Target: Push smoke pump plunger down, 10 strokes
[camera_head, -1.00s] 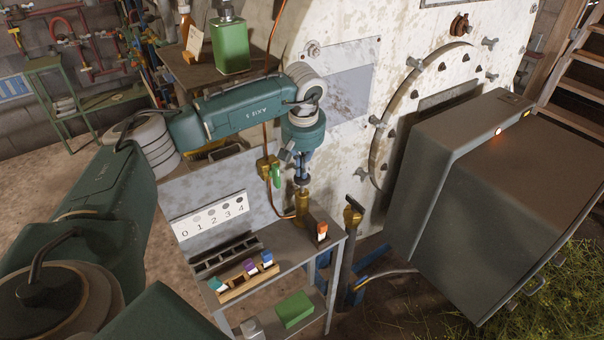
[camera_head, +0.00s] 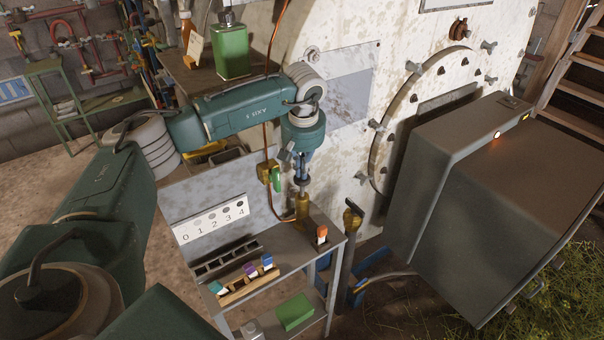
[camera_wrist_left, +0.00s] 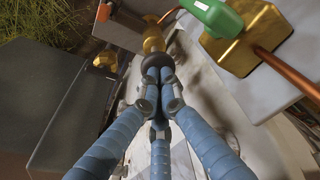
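The brass smoke pump (camera_head: 302,210) stands upright on the grey metal table beside the large white tank. A rod rises from its top to a dark round plunger knob (camera_head: 301,181). My left gripper (camera_head: 301,174) points down over the knob, its blue fingers drawn together. In the left wrist view the closed fingertips of my left gripper (camera_wrist_left: 154,78) meet at the dark knob (camera_wrist_left: 153,63), with the brass pump (camera_wrist_left: 153,37) beyond it. They appear to touch the knob's top without wrapping around it. My right gripper is not in view.
A brass valve with a green handle (camera_head: 277,181) and copper pipe stand close left of the pump. A 0–4 shade card (camera_head: 209,221), a wooden rack (camera_head: 246,285) of small vials and an orange-white vial (camera_head: 321,235) are nearby. A large grey box (camera_head: 480,200) is at right.

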